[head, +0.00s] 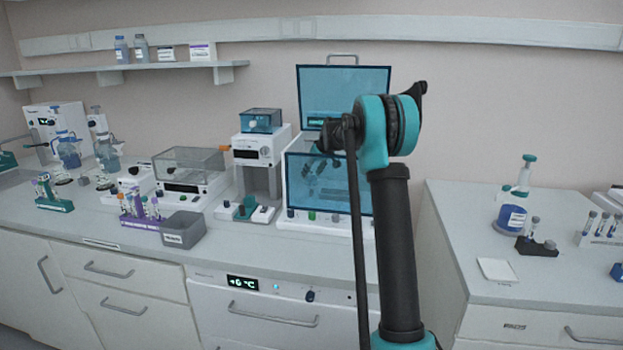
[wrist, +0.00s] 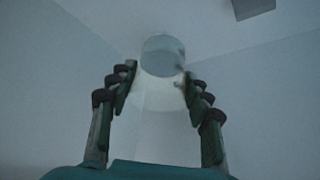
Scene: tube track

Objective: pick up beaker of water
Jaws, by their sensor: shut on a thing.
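My gripper (wrist: 157,84) fills the lower part of the wrist view, with one dark green finger on each side. It is shut on a pale, see-through beaker (wrist: 163,58) that sits between and just beyond the fingertips. The beaker's round grey-white end shows clearly. Its sides are faint and blend into the dim background, and the water in it cannot be made out. In the head view my arm stands in front of the bench, and I cannot clearly make out the gripper or the beaker there.
A blue-windowed cabinet (head: 327,192) stands behind my arm, its upper panel raised. A grey bin (head: 183,230) and tube racks stand to the left. The right bench holds a blue-filled bottle (head: 510,219) and a white pad (head: 497,270). Pale flat surfaces surround the beaker in the wrist view.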

